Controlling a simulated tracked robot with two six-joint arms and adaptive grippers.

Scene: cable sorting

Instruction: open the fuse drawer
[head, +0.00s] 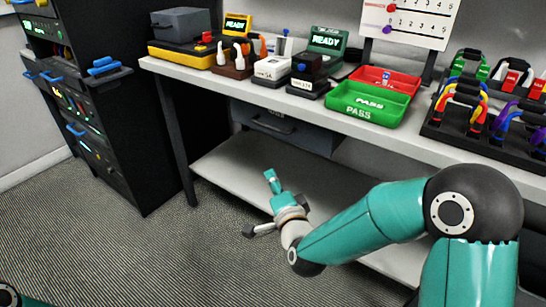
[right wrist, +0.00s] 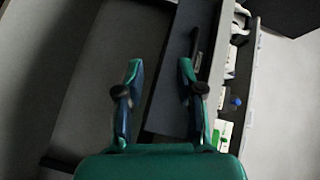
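The fuse drawer (head: 285,132) is a dark grey box under the bench top, with a dark bar handle (head: 268,124) on its front. It looks shut in the head view. My right gripper (head: 274,185) is in front of and below the drawer, apart from it. In the right wrist view, its two teal fingers (right wrist: 161,68) are spread with nothing between them. There the dark drawer front (right wrist: 180,85) lies behind the right finger, and the handle (right wrist: 195,45) shows just beyond that fingertip. My left gripper is out of view; only a bit of teal arm shows at the lower left.
The white bench top (head: 300,101) overhangs the drawer and carries a green PASS tray (head: 368,113), a red tray (head: 385,80) and several devices. A lower shelf (head: 240,165) runs beneath. A black cabinet (head: 110,120) stands at left. The carpet in front is clear.

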